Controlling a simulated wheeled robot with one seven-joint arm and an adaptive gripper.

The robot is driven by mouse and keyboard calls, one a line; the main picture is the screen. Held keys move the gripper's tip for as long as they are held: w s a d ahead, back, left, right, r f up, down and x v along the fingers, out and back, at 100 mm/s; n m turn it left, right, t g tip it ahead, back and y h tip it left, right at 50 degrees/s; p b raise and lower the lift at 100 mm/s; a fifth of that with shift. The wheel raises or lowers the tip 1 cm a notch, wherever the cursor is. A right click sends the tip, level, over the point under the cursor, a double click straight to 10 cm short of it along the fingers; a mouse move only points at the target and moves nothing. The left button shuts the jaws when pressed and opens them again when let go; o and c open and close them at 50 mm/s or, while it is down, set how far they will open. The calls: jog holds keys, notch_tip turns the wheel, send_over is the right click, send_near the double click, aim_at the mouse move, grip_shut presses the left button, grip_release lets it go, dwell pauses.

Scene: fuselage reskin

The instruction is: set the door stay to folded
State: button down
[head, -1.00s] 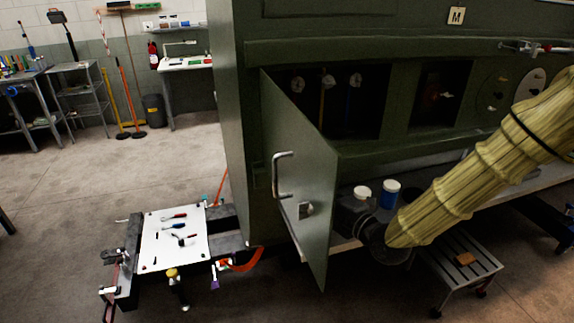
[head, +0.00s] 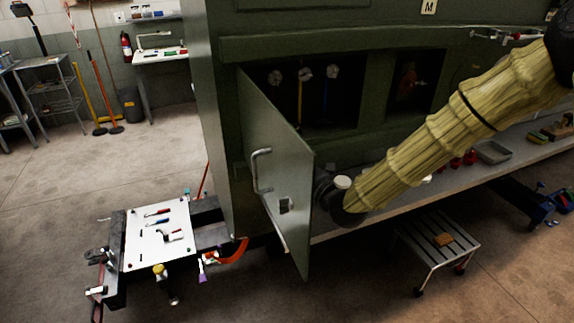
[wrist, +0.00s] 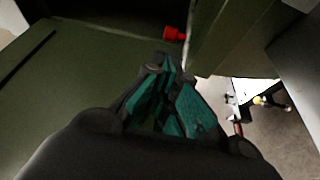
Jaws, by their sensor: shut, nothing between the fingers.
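The open cabinet door (head: 282,160) is a green panel with a pull handle and a small latch. My gripper is mostly hidden behind this door in the head view. In the wrist view my gripper (wrist: 172,72) has its teal fingers closed together, with nothing visible between the tips. A red-tipped piece (wrist: 174,33) lies just beyond the fingertips, beside a green panel edge. It may be part of the door stay, but I cannot tell. No stay is clearly recognizable, so its state is not visible.
A tool cart (head: 160,232) stands left of the door and also shows in the wrist view (wrist: 258,100). A step stool (head: 440,240) stands at the right. Open floor lies at the left.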

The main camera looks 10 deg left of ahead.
jog(key=shift+p+x, duration=1)
jog(key=shift+x, duration=1.55)
jog(key=shift+d+b, duration=0.15)
jog(key=shift+b, duration=0.15)
